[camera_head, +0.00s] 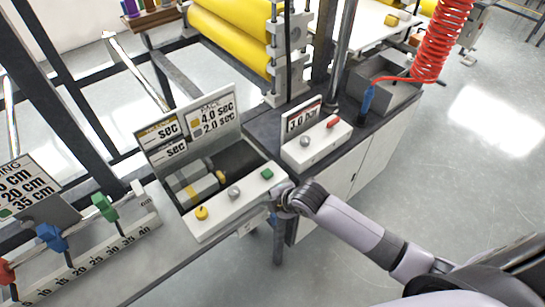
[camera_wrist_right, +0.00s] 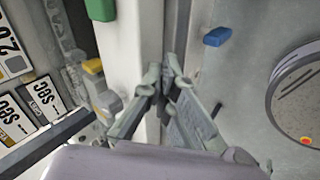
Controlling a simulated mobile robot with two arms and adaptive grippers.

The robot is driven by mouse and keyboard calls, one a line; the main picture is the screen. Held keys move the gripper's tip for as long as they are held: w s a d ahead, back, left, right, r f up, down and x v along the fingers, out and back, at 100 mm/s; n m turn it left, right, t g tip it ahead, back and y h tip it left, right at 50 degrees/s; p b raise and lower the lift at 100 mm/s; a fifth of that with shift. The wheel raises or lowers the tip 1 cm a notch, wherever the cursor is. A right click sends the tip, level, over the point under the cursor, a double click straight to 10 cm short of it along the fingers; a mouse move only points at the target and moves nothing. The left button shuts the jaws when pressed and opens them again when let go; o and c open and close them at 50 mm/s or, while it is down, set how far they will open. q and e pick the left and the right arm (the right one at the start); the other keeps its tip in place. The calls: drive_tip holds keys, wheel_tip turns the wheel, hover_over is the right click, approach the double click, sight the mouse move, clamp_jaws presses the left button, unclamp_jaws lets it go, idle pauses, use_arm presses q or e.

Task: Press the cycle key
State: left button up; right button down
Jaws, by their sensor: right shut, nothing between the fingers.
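A white control box (camera_head: 228,206) carries a yellow button (camera_head: 202,213), a grey knob (camera_head: 234,192) and a green key (camera_head: 267,173) along its front top. No label marks which one is the cycle key. My right gripper (camera_head: 272,200) is at the box's right front edge, beside and below the green key, and appears apart from it. In the right wrist view my right gripper (camera_wrist_right: 166,80) is shut and empty by the box's white edge (camera_wrist_right: 135,40); the green key (camera_wrist_right: 100,9) shows at the top, partly cut off. My left gripper is not in view.
A second white box (camera_head: 316,146) with a grey knob and red key stands behind, under a "3.0 bar" sign. A ruler rail (camera_head: 85,255) with coloured sliders is at left. A red coiled hose (camera_head: 430,40) hangs at upper right. Open floor lies at right.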

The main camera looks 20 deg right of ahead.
drive_tip(key=w+r+n, duration=0.1)
drive_tip(key=r+n, duration=0.1)
drive_tip(key=w+r+n+p, duration=0.1)
drive_tip(key=w+r, duration=0.1)
drive_tip(key=w+d+r+n, duration=0.1)
drive_tip(key=w+r+n, duration=0.1)
drive_tip(key=shift+w+r+n+t, duration=0.15)
drive_tip(key=shift+r+n+t, duration=0.15)
drive_tip(key=shift+r+t, duration=0.1)
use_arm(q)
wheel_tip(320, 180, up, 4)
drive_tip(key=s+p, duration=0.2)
use_arm(e)
drive_tip(key=w+d+r+n, duration=0.3)
drive_tip(key=w+r+n, duration=0.1)
drive_tip(key=r+n, duration=0.25)
drive_tip(key=b, duration=0.7)
hover_over(270, 171)
drive_tip(key=shift+t+y, duration=0.3)
drive_tip(key=shift+t, duration=0.1)
wheel_tip(270, 171, down, 6)
drive_tip(key=shift+f, duration=0.15)
wheel_tip(270, 171, down, 2)
drive_tip(key=shift+b, duration=0.4)
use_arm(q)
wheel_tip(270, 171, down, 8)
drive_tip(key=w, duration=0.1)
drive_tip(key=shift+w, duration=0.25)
use_arm(e)
drive_tip(key=shift+f, duration=0.15)
